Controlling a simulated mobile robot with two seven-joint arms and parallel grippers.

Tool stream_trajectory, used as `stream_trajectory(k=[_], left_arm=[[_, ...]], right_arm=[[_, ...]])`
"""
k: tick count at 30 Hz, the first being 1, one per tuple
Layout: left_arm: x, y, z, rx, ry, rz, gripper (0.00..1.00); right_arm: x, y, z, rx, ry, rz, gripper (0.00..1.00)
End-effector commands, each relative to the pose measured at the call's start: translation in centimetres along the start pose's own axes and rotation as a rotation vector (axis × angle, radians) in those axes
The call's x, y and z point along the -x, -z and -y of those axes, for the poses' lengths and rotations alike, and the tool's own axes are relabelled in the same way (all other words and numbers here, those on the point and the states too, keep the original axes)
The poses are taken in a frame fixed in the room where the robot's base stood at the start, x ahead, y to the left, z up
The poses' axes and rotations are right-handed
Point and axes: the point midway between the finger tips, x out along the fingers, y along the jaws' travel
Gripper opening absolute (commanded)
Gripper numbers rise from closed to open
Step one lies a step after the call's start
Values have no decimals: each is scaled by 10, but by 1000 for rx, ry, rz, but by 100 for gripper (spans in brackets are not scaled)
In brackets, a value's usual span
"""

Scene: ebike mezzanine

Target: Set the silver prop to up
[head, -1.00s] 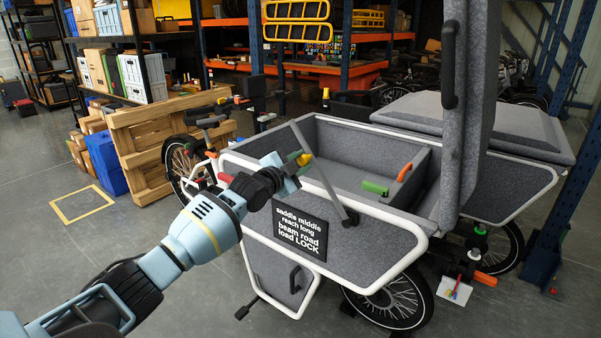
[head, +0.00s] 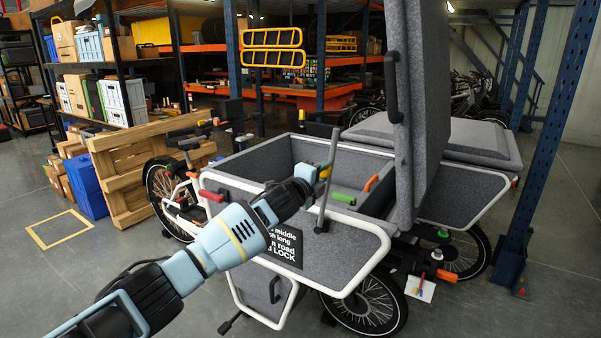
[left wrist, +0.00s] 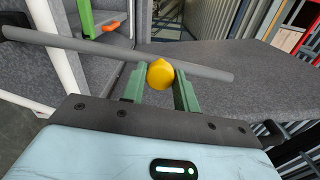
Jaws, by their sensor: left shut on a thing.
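The silver prop (head: 332,150) is a thin grey rod on the near side of the grey cargo box. Its lower end sits at a dark pivot (head: 322,226). It stands nearly upright, its top tilted slightly right. My left gripper (head: 324,174) is at the middle of the rod, shut on its yellow knob. In the left wrist view the yellow knob (left wrist: 160,74) sits between the green fingers of the left gripper (left wrist: 160,88), with the rod (left wrist: 80,46) crossing behind it. My right gripper is not in view.
The cargo box lid (head: 428,110) stands raised at the right, with a black handle (head: 391,88). A black label plate (head: 285,245) is on the side, partly behind my arm. Open floor lies at the left.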

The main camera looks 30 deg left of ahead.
Motion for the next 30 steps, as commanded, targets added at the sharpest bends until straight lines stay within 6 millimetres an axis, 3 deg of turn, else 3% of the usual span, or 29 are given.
stream_trajectory(k=[1,6,13,21,30], left_arm=[[0,12,7,-45,8,-4,0],[0,46,1,-197,7,-4,0],[0,80,-11,-364,6,-3,0],[0,102,-24,-482,3,-1,0],[0,110,-28,-521,3,-2,0]], right_arm=[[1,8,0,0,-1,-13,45],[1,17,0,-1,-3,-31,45],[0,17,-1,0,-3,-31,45],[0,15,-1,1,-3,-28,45],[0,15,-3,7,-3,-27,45]])
